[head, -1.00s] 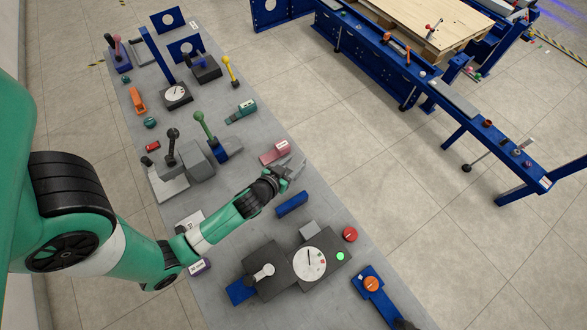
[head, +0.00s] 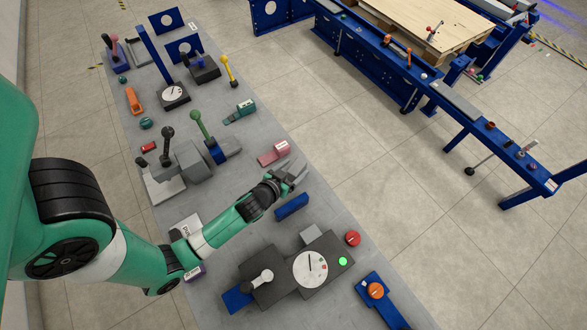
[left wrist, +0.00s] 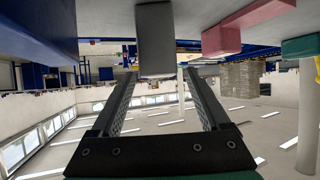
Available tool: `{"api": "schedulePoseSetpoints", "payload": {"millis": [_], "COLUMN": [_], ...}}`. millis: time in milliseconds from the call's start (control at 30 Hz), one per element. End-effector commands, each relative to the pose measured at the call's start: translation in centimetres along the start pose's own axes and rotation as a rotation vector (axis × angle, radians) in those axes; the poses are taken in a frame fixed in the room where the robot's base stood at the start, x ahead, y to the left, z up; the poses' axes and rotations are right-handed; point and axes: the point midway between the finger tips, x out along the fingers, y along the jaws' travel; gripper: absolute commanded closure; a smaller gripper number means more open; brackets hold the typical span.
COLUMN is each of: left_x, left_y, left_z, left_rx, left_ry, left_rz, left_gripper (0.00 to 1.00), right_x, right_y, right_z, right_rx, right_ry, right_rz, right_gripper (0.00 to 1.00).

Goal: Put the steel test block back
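A plain grey block, which looks like the steel test block (left wrist: 155,40), shows in the left wrist view between and just beyond my fingertips, with narrow gaps on both sides. That view is upside down, with the bench at the top. My left gripper (head: 294,175) is open, low over the bench between a pink block (head: 273,153) and a blue block (head: 292,206). In the head view I cannot separate the grey block from the fingers. My right gripper is not in view.
A dark tester with a white dial (head: 310,268) and a green light stands in front, with a small grey box (head: 312,234) beside it. A red knob (head: 352,238) is nearby. Levers (head: 201,124) and a green block (head: 240,112) stand farther back. Open floor lies right of the bench.

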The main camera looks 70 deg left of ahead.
Motion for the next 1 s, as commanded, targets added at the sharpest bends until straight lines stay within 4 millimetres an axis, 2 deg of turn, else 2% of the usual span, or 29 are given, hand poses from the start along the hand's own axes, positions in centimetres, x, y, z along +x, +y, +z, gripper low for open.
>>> {"api": "schedulePoseSetpoints", "payload": {"millis": [167,267,600,700,833,1000], "left_x": [-0.2,-1.1,-9.0,-10.7,-11.9,-12.2], "left_y": [0.0,0.1,0.1,0.1,0.1,0.0], "left_z": [-0.3,-0.2,-0.1,0.0,-0.2,-0.2], "left_rx": [0.000,0.001,0.005,0.005,0.002,-0.001], "left_ry": [0.000,-0.002,-0.002,-0.003,0.000,0.001], "left_rz": [0.000,0.001,0.005,0.005,0.002,-0.001], "left_gripper": [0.21,0.21,0.21,0.21,0.21,0.21], "right_x": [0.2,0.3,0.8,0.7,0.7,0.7], "right_y": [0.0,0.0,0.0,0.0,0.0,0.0], "right_z": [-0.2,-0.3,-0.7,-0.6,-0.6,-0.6], "right_rx": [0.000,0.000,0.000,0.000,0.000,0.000], "right_ry": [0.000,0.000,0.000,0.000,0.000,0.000], "right_rz": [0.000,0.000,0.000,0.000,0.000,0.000], "right_gripper": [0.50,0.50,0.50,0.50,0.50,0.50]}}
